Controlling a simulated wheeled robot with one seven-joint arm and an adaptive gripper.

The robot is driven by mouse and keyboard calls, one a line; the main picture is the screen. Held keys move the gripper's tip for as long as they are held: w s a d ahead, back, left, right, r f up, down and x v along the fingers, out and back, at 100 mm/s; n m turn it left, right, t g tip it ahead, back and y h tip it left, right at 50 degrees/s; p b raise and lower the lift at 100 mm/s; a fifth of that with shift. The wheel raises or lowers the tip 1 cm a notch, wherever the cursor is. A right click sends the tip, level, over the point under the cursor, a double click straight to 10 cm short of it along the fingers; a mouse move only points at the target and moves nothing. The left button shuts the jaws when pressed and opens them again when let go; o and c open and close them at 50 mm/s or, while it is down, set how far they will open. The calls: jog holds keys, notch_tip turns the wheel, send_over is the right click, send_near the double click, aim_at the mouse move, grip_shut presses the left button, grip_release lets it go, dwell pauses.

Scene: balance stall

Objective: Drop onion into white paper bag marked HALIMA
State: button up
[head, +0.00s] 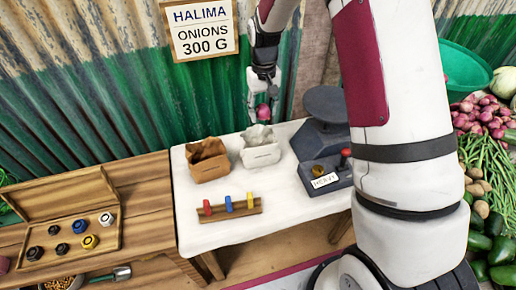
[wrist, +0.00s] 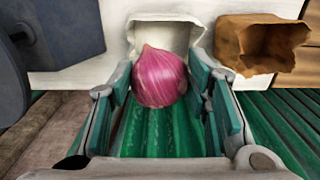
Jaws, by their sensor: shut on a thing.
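My gripper (head: 264,97) is shut on a red onion (head: 263,112), held in the air above the back of the white table. In the wrist view the onion (wrist: 160,77) sits between the two green-padded fingers (wrist: 163,95). The white paper bag (head: 260,146) stands open on the table, below the onion in the head view. In the wrist view the bag (wrist: 180,36) lies just beyond the onion, which covers part of it. Any writing on the bag is too small to read.
A brown paper bag (head: 207,160) stands beside the white bag. A dark scale (head: 322,145) stands on the other side. A wooden rack with coloured pegs (head: 230,209) lies in front. A sign (head: 200,29) reading HALIMA ONIONS 300 G hangs on the corrugated wall.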

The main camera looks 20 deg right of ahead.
aim_at(264, 130)
jog(key=f, duration=0.1)
jog(key=w+f, duration=0.1)
jog(key=f, duration=0.1)
jog(key=d+f, duration=0.1)
jog(key=shift+w+f, duration=0.2)
jog(key=shift+f, duration=0.15)
jog(key=shift+f+b, duration=0.85)
jog(key=shift+f, duration=2)
jog(key=o, duration=1.2)
notch_tip(264, 130, up, 12)
